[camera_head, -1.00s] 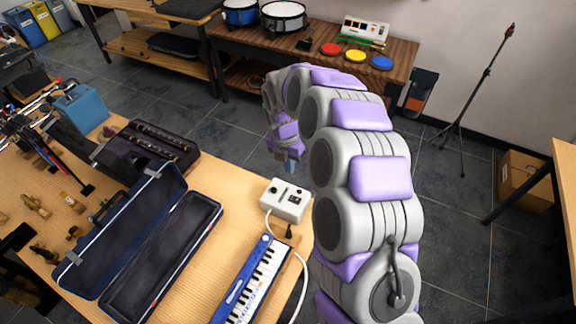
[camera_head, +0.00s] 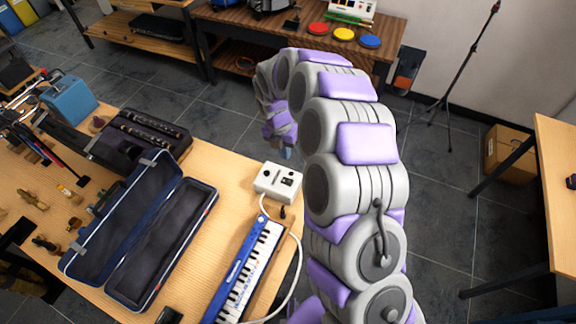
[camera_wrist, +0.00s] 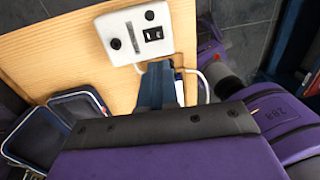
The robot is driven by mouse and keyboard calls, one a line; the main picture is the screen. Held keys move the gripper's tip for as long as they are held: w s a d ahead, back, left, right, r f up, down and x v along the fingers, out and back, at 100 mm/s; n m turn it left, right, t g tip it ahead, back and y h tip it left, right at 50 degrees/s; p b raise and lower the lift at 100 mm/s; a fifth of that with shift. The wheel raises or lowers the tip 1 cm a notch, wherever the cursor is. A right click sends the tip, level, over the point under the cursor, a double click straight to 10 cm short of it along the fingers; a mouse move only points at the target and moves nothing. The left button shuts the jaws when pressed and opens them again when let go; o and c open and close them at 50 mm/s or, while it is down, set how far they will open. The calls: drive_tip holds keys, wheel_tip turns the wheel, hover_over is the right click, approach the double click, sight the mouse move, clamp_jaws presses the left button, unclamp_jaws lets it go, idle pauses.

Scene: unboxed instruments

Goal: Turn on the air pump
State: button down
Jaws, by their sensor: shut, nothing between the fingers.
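The air pump appears to be the small white box (camera_head: 278,182) with dark knobs and a switch on top, near the right corner of the wooden table. In the wrist view the white box (camera_wrist: 134,34) shows a round black knob, a slot-like mark and a black switch panel. A pale hose runs from it past the blue keyboard (camera_head: 246,268). My gripper (camera_head: 286,152) is above and just beyond the box in the head view. In the wrist view its shut, empty blue fingers (camera_wrist: 158,84) are just below the box in the picture, apart from its switches.
An open blue case (camera_head: 140,235) lies left of the keyboard on the table (camera_head: 225,170). A dark case with a woodwind instrument (camera_head: 150,135) is behind it. Floor is open beyond the table's right edge. A stand (camera_head: 462,75) and cardboard box (camera_head: 510,155) are at right.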

sight(290, 182)
drive_tip(key=f, duration=0.4)
drive_tip(key=d+f+b, duration=0.1)
drive_tip(key=f, duration=0.3)
drive_tip(key=f+b, duration=0.1)
drive_tip(key=f, duration=0.4)
drive_tip(key=shift+s+d, duration=0.25)
drive_tip(key=shift+s, duration=0.05)
drive_tip(key=shift+f, duration=0.2)
drive_tip(key=shift+s+d+f, duration=0.15)
drive_tip(key=shift+w+a, duration=0.45)
drive_tip(key=shift+a, duration=0.55)
drive_tip(key=shift+d+r, duration=0.15)
drive_tip(key=shift+r, duration=0.1)
